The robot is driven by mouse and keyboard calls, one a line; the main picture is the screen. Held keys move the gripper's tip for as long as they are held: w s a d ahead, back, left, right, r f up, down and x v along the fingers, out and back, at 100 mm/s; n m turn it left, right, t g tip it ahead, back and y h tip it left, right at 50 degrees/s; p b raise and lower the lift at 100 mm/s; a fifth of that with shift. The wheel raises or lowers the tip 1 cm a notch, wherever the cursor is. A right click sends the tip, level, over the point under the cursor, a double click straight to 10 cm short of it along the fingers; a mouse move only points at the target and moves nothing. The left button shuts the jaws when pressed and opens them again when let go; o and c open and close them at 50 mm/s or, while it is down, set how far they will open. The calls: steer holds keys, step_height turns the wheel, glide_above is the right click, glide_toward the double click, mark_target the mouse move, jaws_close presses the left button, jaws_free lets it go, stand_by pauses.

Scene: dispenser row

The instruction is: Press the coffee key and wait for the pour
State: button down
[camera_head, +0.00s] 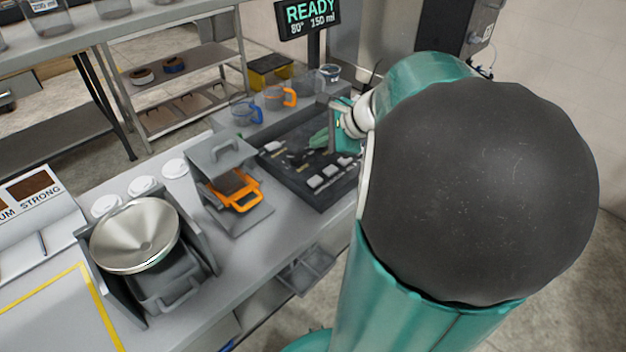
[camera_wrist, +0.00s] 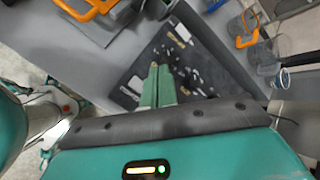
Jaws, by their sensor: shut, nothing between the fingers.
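A dark key panel (camera_head: 335,189) lies on the counter, with light keys (camera_head: 316,182) along its front and more small keys and labels behind. The panel also shows in the wrist view (camera_wrist: 131,87). My gripper (camera_head: 319,139) is over the far part of the panel. In the wrist view its two green fingers (camera_wrist: 158,72) are together and empty, pointing at the panel. I cannot tell whether the fingertips touch a key or which key is the coffee key. A display (camera_head: 308,16) behind the panel reads READY, 80° 150 ml. My arm hides the panel's right side.
Cups with a blue handle (camera_head: 246,112) and an orange handle (camera_head: 280,97) stand behind the panel, near a clear cup (camera_head: 330,73). A grey unit with an orange-handled drawer (camera_head: 237,190) stands left of the panel. A metal funnel (camera_head: 135,236) is further left, with white lids (camera_head: 143,186) behind it.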

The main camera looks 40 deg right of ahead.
mark_target(319, 182)
steer(key=shift+f, duration=4.35)
steer(key=shift+f, duration=0.1)
steer(key=shift+f, duration=0.35)
steer(key=shift+f, duration=0.45)
steer(key=shift+r, duration=0.9)
